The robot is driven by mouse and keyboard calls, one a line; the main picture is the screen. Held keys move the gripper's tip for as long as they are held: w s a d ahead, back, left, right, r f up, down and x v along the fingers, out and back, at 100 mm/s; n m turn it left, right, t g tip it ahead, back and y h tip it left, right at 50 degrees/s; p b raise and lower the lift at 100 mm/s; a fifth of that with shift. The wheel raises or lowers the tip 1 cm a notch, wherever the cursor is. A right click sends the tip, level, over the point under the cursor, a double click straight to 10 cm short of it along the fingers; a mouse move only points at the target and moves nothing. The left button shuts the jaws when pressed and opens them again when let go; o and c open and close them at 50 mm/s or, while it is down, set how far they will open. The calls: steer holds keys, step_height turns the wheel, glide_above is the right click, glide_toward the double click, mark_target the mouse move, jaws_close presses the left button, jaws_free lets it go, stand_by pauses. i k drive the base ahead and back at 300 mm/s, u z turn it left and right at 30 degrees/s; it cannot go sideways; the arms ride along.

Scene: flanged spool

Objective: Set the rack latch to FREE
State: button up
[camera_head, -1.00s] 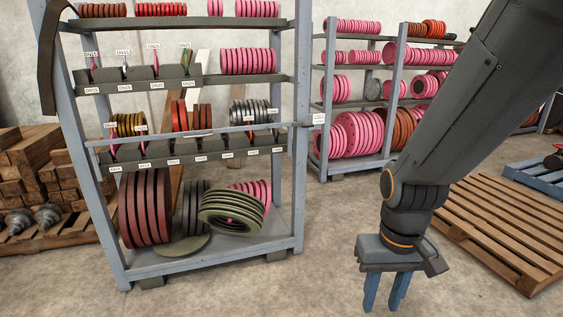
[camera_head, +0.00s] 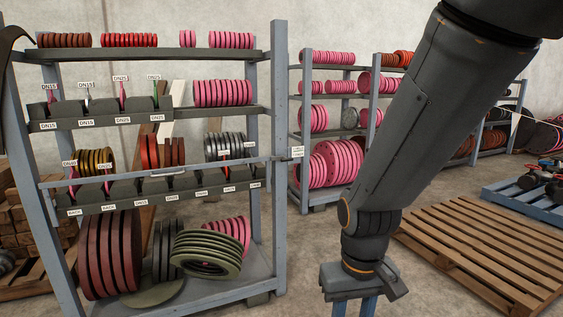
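A grey steel rack (camera_head: 279,200) with flanges and discs stands at left. A thin grey bar (camera_head: 215,162) runs across its front at the lower label shelf, with a small pale handle (camera_head: 166,172) near its middle. The bar's right end meets the right post beside a small white tag (camera_head: 297,152); its print is too small to read. I cannot tell which position the latch is in. My gripper (camera_head: 353,308) hangs at the bottom, right of the rack and apart from it. Its blue fingers stand apart with nothing seen between them; their tips are cut off.
A wooden pallet (camera_head: 480,250) lies on the floor at right. A blue pallet (camera_head: 525,203) with parts is behind it. A second rack (camera_head: 304,115) with pink discs stands at the back. Stacked timber (camera_head: 30,215) is at far left. Bare floor lies between rack and pallet.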

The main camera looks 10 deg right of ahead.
mark_target(283, 157)
steer(key=u, duration=0.5)
steer(key=i, duration=1.05)
steer(key=z, duration=0.05)
